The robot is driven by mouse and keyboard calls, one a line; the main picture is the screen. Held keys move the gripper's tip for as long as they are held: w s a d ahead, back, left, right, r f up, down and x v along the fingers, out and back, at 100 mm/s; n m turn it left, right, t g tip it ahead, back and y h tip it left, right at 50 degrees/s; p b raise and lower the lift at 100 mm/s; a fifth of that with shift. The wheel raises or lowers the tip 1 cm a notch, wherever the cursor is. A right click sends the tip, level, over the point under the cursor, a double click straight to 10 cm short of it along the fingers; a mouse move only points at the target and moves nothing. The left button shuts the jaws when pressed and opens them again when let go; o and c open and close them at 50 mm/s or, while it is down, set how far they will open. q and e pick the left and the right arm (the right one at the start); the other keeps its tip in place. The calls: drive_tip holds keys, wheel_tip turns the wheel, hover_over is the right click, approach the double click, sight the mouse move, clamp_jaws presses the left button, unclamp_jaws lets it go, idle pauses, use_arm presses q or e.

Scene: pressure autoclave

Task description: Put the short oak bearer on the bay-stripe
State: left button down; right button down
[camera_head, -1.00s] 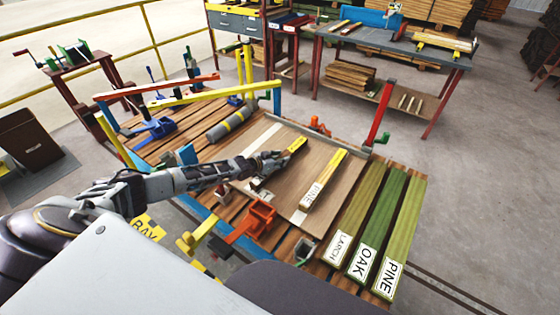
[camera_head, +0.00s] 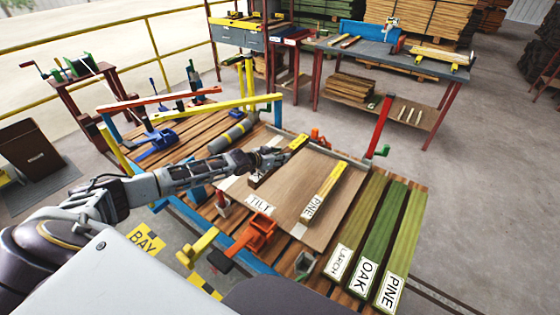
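A short bearer (camera_head: 296,145) with a yellow top patch lies on the tilted wooden board (camera_head: 283,190); its label, if any, is unreadable. My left gripper (camera_head: 272,157) is over or beside its middle and hides part of it; contact and finger opening cannot be made out. A second short bearer, labelled PINE (camera_head: 327,186), lies to its right on the same board. The bay-stripe shows on the floor at lower left as a yellow BAY sign (camera_head: 146,241) and a yellow-black stripe (camera_head: 205,287). My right gripper is not in view.
Long boards labelled LARCH (camera_head: 355,225), OAK (camera_head: 385,225) and PINE (camera_head: 407,240) lie at the slatted table's right. An orange clamp (camera_head: 257,232), a yellow clamp (camera_head: 197,247) and a grey cylinder (camera_head: 236,131) stand around the board. Red and yellow bars rise behind my arm.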

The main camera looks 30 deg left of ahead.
use_arm(q)
drive_tip(key=shift+r, duration=0.15)
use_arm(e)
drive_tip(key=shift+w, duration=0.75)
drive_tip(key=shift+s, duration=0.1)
